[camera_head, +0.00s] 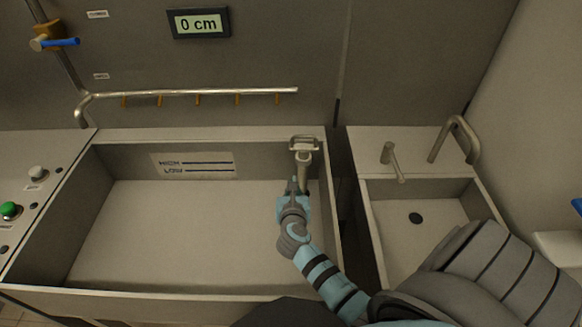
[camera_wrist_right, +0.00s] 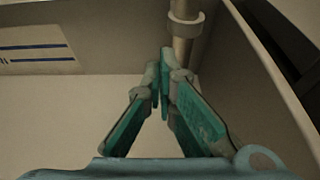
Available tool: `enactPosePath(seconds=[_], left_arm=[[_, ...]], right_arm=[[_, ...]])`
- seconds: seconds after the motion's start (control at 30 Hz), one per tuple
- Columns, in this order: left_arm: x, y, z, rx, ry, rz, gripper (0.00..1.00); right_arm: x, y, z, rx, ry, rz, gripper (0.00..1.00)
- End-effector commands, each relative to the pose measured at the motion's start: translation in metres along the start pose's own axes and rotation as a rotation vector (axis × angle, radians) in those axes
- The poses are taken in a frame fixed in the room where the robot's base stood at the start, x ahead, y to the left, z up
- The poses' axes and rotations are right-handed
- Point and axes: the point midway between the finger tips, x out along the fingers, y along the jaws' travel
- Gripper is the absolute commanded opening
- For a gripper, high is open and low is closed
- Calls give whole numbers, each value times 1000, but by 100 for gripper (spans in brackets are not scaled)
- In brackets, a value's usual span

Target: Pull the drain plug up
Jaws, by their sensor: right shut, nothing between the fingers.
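The drain plug's grey rod with a loop handle (camera_head: 303,143) stands upright in the back right corner of the large basin (camera_head: 130,291). In the right wrist view, the rod with a pale collar (camera_wrist_right: 184,30) rises just beyond my fingertips. My right gripper (camera_head: 294,186) is in the basin, in front of and below the loop handle. In the right wrist view, its fingertips (camera_wrist_right: 164,62) meet with nothing between them. They are very close to the rod; I cannot tell if they touch it. The rod's lower end is hidden by my gripper. My left gripper is not in view.
A display (camera_head: 199,23) on the back wall reads 0 cm. A pipe with several orange nozzles (camera_head: 200,92) runs above the basin's back edge. A smaller sink (camera_head: 395,240) with a tap is at right, a button panel (camera_head: 22,200) at left. The basin's left part is clear.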

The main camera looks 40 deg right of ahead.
Motion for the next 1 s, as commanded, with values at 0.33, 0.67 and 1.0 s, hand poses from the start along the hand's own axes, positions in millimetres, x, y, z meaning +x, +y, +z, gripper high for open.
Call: enactPosePath(seconds=[0.33, 0.67, 1.0], left_arm=[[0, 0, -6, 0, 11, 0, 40], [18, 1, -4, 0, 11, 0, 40], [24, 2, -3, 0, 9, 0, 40]], right_arm=[[1, -1, 1, 0, -1, -1, 0], [48, -1, -1, 0, -2, -2, 0], [93, -1, 22, 3, -1, -1, 0]])
